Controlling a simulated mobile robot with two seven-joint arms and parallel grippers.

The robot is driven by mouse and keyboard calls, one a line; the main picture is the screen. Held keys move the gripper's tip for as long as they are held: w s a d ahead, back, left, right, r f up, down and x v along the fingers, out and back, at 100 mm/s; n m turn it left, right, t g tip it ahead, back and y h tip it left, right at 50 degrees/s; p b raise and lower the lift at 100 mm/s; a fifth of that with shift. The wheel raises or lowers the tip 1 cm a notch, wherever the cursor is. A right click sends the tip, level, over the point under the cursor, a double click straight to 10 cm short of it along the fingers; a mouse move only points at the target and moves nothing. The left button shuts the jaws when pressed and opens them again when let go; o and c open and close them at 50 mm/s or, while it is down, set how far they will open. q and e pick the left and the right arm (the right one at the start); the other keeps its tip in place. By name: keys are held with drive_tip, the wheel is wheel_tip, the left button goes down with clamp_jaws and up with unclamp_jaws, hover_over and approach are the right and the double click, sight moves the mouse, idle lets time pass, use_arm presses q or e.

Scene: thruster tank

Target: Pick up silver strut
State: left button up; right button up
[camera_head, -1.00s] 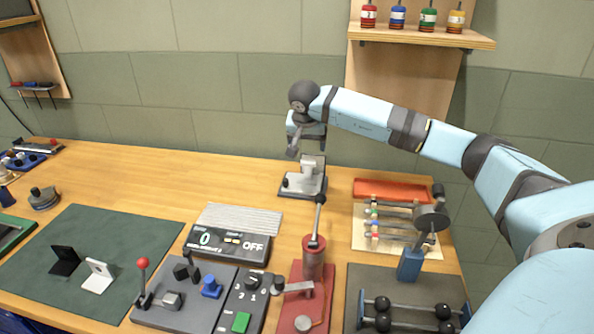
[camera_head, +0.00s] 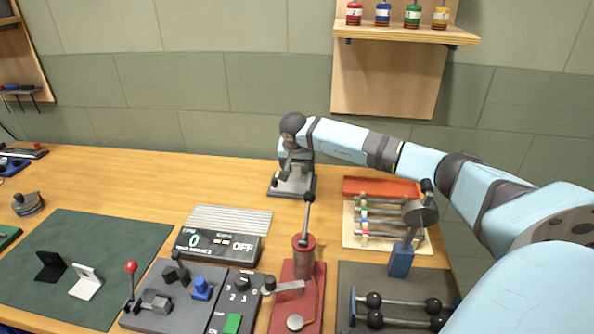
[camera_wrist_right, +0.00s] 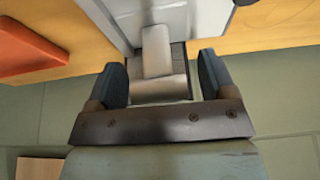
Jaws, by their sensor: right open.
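My right gripper (camera_head: 292,163) is at the back of the bench, just above a grey fixture (camera_head: 279,190). In the right wrist view, my right gripper (camera_wrist_right: 162,80) is open, with one dark finger on each side of a pale silver-grey upright piece (camera_wrist_right: 157,52) of that fixture. I cannot tell whether the fingers touch it. Several silver rods with coloured bands lie across a tan rack (camera_head: 352,241) right of the fixture. I cannot tell for sure which piece is the silver strut. My left gripper is not in view.
A red tray (camera_head: 380,187) lies behind the rack. A red-based press (camera_head: 304,262) with a tall lever stands in front of the fixture. A display box (camera_head: 217,243) reads OFF. A green mat (camera_head: 95,255) lies left.

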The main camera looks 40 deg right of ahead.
drive_tip(key=c, duration=1)
drive_tip(key=shift+r, duration=0.15)
